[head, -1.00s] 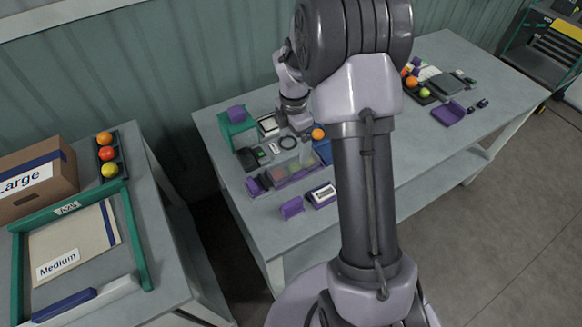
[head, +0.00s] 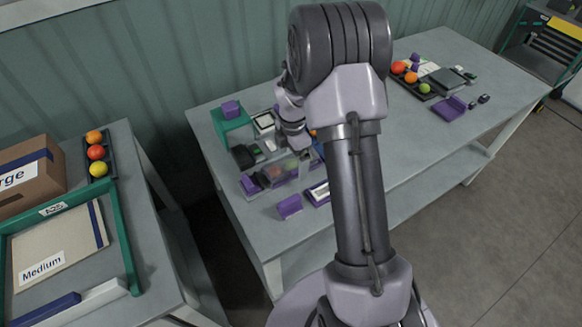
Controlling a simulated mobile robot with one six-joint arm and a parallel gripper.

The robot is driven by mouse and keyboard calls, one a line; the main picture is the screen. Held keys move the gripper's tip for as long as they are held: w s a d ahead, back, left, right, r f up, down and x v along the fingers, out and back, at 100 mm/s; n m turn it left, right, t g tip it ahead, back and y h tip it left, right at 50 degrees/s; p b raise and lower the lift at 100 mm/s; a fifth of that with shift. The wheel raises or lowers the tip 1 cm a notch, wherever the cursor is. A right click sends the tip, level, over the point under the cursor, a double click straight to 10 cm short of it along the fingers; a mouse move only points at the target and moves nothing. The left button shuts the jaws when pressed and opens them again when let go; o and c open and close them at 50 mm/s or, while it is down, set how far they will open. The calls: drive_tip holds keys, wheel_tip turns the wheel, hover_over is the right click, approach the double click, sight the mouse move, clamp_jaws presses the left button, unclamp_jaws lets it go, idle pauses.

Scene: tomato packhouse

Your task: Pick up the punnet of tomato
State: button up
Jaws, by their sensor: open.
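My gripper (head: 299,150) hangs just behind and above the punnet's right end. Its fingers are small and partly hidden, but it is open. I cannot tell whether it touches the punnet.
Near the punnet are a purple holder (head: 250,186), a purple block (head: 289,207), a black device (head: 243,156) and a green tray (head: 232,124). A fruit tray (head: 416,87) stands at the back right. My arm hides the table's middle.

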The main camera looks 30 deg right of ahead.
drive_tip(key=shift+f, duration=0.2)
drive_tip(key=c, duration=1.9)
